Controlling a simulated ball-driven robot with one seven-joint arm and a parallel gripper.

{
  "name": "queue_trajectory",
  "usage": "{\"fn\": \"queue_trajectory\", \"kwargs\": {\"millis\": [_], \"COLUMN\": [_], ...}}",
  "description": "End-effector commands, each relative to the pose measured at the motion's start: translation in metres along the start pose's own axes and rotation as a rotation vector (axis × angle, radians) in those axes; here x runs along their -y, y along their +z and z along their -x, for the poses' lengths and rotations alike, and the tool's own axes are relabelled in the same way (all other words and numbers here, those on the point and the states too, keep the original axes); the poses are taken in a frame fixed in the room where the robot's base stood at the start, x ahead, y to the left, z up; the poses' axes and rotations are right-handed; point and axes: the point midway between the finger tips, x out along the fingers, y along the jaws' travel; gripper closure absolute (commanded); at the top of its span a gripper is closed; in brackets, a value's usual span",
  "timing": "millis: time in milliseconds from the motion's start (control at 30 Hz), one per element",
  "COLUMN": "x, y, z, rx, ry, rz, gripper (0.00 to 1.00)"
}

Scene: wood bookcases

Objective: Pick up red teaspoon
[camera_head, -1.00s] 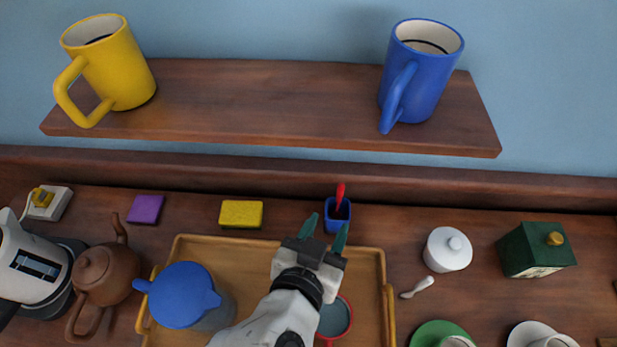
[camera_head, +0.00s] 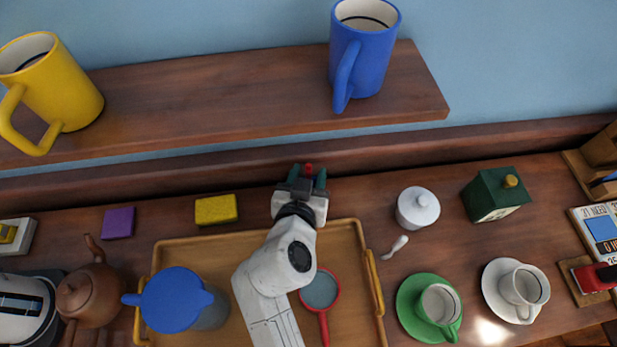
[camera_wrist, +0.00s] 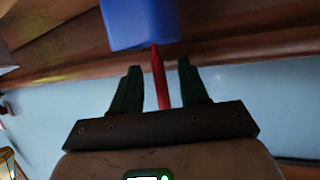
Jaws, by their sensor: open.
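The red teaspoon (camera_wrist: 161,88) stands in a small blue cup (camera_wrist: 140,22), with its handle out of the cup. In the wrist view the handle runs between the two dark green fingers of my gripper (camera_wrist: 160,70), which are open, with a gap on each side. In the head view my gripper (camera_head: 302,177) is at the back of the counter and covers most of the cup. Only the red tip of the teaspoon (camera_head: 308,168) shows there. The bowl of the spoon is hidden.
A wall shelf (camera_head: 215,100) with a yellow mug (camera_head: 60,85) and a blue mug (camera_head: 365,50) is above and behind. A tray (camera_head: 345,235) lies under my arm. A yellow sponge (camera_head: 216,209) is left, a white sugar bowl (camera_head: 418,207) right.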

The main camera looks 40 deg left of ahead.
Motion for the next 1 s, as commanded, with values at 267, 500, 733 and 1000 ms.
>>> {"fn": "queue_trajectory", "kwargs": {"millis": [267, 500, 733, 1000], "x": [0.0002, 0.0003, 0.0003, 0.0003], "y": [0.0007, 0.0005, 0.0004, 0.0003], "z": [-0.0075, -0.0072, -0.0071, -0.007], "rx": [0.001, 0.0, 0.0, 0.0], "ry": [-0.001, -0.001, -0.001, -0.001], "rz": [0.0, 0.001, 0.001, 0.001], "gripper": [0.56, 0.72, 0.94, 1.0]}}
